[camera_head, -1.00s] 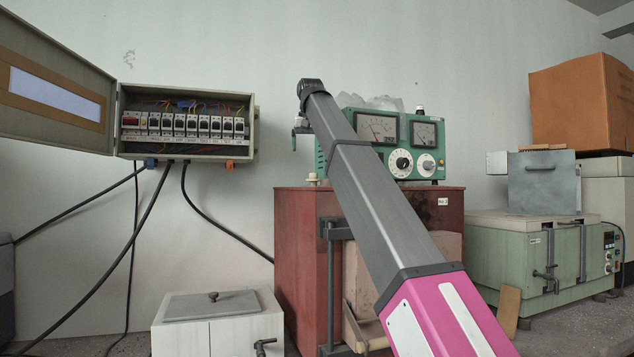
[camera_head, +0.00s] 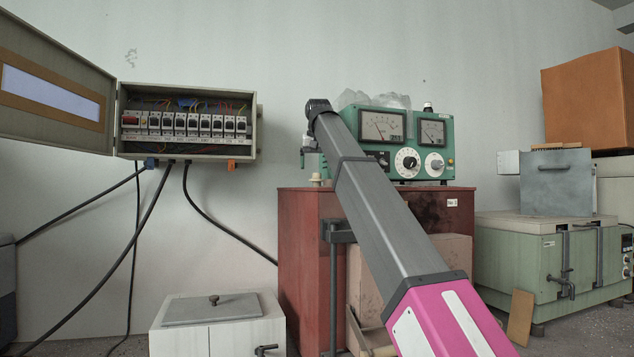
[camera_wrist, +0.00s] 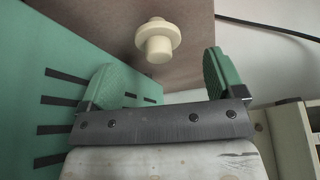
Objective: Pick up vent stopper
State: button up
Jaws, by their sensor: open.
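The vent stopper (camera_head: 316,180) is a small cream flanged plug standing on the left front part of the red cabinet's top (camera_head: 430,189). In the wrist view the stopper (camera_wrist: 157,42) shows as a round flange with a narrower knob, ahead of my fingers and roughly centred between them. My gripper (camera_wrist: 160,72) is open and empty, with one green-padded finger on each side. In the head view my gripper (camera_head: 309,150) hangs at the arm's end just above the stopper, with clear space between them.
A green meter box (camera_head: 430,160) stands on the cabinet close to the right of my gripper; its slotted side fills the left of the wrist view. An open fuse box (camera_head: 185,120) with black cables hangs on the wall at left. A white lidded box (camera_head: 225,325) stands below.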

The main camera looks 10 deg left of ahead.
aim_at(317, 175)
jog(key=shift+w+x, duration=0.15)
jog(key=shift+x, duration=1.05)
jog(key=shift+w+x, duration=0.15)
jog(key=shift+x, duration=1.05)
jog(key=shift+d+r, duration=0.1)
jog(key=c, duration=1)
jog(key=shift+r, duration=0.1)
